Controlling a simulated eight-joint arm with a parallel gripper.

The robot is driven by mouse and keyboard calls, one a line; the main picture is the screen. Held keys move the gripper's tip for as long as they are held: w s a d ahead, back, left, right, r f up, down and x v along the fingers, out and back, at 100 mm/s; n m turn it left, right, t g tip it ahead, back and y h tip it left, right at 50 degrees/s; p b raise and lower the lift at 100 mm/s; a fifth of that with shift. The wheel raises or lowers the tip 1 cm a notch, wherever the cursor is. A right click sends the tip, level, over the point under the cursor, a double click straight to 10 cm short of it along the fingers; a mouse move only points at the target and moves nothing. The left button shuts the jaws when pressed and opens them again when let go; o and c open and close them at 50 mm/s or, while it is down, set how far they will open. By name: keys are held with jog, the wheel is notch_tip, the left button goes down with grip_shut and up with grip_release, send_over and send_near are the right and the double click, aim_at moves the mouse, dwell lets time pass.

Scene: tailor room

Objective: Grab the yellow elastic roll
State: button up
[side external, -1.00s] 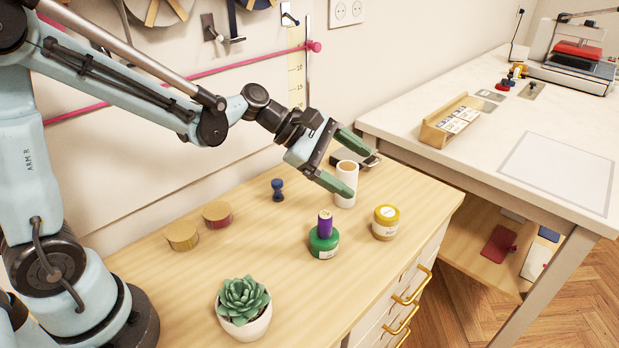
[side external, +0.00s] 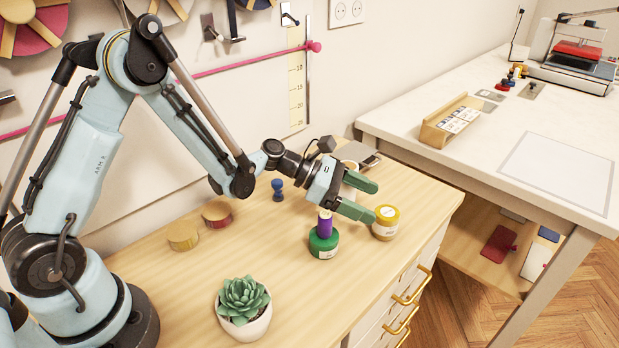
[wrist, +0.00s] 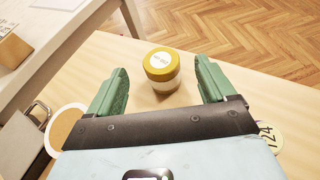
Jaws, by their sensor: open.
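The yellow elastic roll (side external: 386,222) stands upright near the right end of the wooden cabinet top, with a yellow top and a pale label. In the wrist view the roll (wrist: 161,68) lies ahead of my gripper, between the lines of its two green fingers. My gripper (side external: 374,199) is open and empty, held low and roughly level. In the side view its nearer fingertip is close to the roll's left side. In the wrist view my gripper (wrist: 158,86) has a finger on each side of the roll, with a gap on both sides.
A blue stamp-like piece (side external: 278,190) and a potted succulent (side external: 243,300) stand further left. The cabinet edge is close behind the roll.

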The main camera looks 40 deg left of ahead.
aim_at(387, 212)
jog(key=shift+f, duration=0.45)
jog(key=x, duration=0.7)
jog(key=shift+w+d, duration=0.1)
jog(key=shift+d, duration=0.15)
jog(key=c, duration=1)
jog(key=shift+c, duration=0.2)
jog(key=shift+r, duration=0.15)
